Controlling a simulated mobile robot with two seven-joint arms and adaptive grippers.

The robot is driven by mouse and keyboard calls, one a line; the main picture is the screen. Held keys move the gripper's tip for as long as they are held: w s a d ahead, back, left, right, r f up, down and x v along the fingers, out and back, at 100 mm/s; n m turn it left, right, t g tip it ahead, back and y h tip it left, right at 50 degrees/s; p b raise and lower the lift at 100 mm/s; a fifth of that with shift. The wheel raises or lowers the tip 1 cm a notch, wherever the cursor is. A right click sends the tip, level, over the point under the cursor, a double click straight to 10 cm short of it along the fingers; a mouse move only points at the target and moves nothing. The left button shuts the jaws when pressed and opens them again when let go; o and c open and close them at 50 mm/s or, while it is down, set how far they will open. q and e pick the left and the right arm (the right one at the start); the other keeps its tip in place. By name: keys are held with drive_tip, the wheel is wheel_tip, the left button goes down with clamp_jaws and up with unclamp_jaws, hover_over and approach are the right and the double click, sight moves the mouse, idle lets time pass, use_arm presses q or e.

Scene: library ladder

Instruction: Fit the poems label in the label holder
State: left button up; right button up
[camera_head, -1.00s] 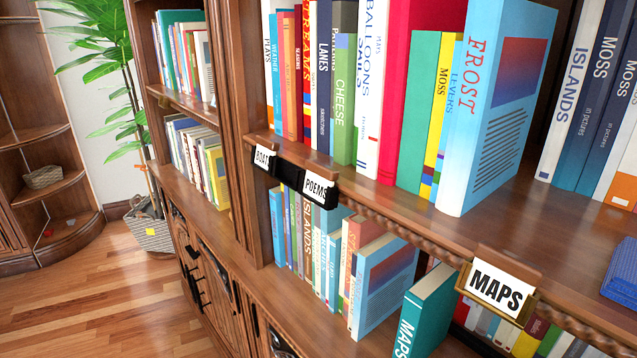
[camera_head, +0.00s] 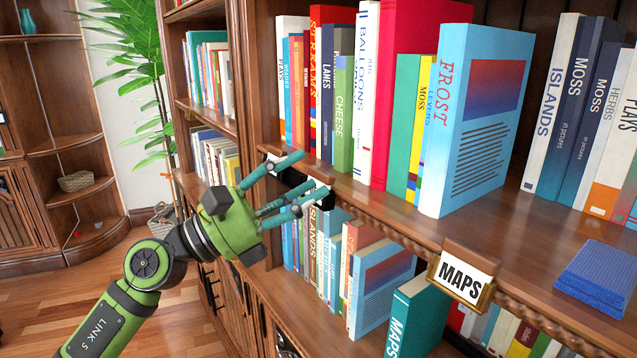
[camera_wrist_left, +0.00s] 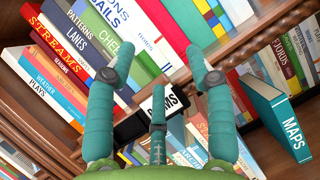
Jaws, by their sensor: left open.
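The poems label (camera_wrist_left: 173,100) is a white card at the shelf's front edge in the left wrist view, its first letters covered by a finger. A black piece (camera_wrist_left: 135,122) adjoins it on its left. In the head view my fingers hide most of the label. My left gripper (camera_head: 314,177) is open at the shelf edge, its teal fingers pointing at the label. In the left wrist view the open fingers (camera_wrist_left: 160,55) spread around it; I cannot tell whether they touch it. My right gripper is not in view.
A maps label (camera_head: 461,279) sits in a brass holder on the same shelf edge, to the right. Books such as the Frost book (camera_head: 475,120) stand above, and a teal Maps book (camera_head: 415,318) below. A blue stack (camera_head: 597,275) lies on the shelf.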

sight(317, 172)
use_arm(q)
drive_tip(key=a+r+m+y, duration=0.2)
drive_tip(key=a+m+y, duration=0.2)
drive_tip(key=m+y, duration=0.7)
drive_tip(key=shift+m+g+h, duration=0.3)
drive_tip(key=shift+m+h, duration=0.5)
drive_tip(key=shift+h, duration=0.1)
drive_tip(key=p+x, duration=0.1)
drive_tip(key=x, duration=0.1)
drive_tip(key=p+x, duration=0.1)
drive_tip(key=x, duration=0.1)
drive_tip(key=w+p+x, duration=0.1)
drive_tip(key=x, duration=0.1)
drive_tip(key=shift+w+r+p, duration=0.3)
drive_tip(key=shift+p, duration=0.1)
drive_tip(key=shift+w+d+f, duration=0.2)
drive_tip(key=shift+d+f, duration=0.05)
drive_tip(key=shift+f, duration=0.05)
clamp_jaws()
